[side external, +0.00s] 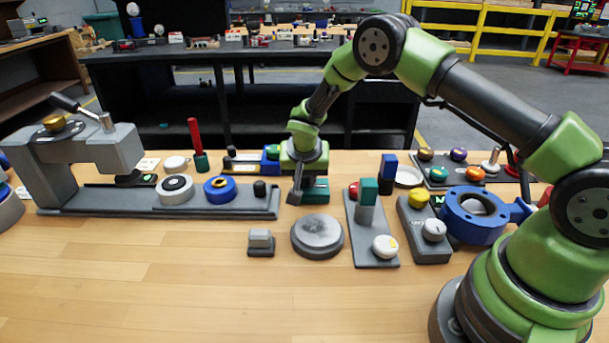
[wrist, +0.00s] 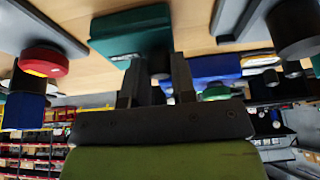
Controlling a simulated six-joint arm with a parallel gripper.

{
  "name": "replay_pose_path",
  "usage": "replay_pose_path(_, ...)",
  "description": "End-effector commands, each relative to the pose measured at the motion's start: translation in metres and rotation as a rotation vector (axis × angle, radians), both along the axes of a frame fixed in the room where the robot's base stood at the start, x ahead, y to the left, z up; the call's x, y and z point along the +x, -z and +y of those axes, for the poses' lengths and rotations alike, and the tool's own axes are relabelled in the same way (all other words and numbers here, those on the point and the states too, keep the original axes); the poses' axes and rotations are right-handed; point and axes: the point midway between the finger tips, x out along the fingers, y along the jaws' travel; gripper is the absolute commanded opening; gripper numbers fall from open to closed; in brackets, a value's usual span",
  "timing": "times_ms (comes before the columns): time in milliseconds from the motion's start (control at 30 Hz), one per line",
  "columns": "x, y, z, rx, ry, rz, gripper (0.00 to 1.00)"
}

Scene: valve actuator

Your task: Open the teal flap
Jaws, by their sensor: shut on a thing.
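The teal flap (side external: 317,194) is low on the table, directly under my wrist in the side view. In the wrist view it is the broad teal slab (wrist: 128,32) just beyond the fingers, partly hidden by them. My gripper (side external: 297,196) is down at the flap, with its fingers shut on it. In the wrist view the gripper (wrist: 156,75) has a narrow gap between its two fingers, at the edge of the slab. The exact contact, and how far the flap is tilted, cannot be made out.
To the right stand a grey panel with a teal block (side external: 369,190) and a blue valve (side external: 475,214). A round grey disc (side external: 317,236) lies in front. A blue ring (side external: 220,188) and a grey press (side external: 85,155) are at left. The front table is clear.

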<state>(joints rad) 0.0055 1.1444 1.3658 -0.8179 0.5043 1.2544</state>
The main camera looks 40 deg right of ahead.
Motion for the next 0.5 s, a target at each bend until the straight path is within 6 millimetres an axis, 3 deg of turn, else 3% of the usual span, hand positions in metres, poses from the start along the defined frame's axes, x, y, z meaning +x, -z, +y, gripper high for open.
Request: replay_pose_path(500, -0.0036, -0.0081, -0.0037, 0.096, 0.001, -0.097, 0.0)
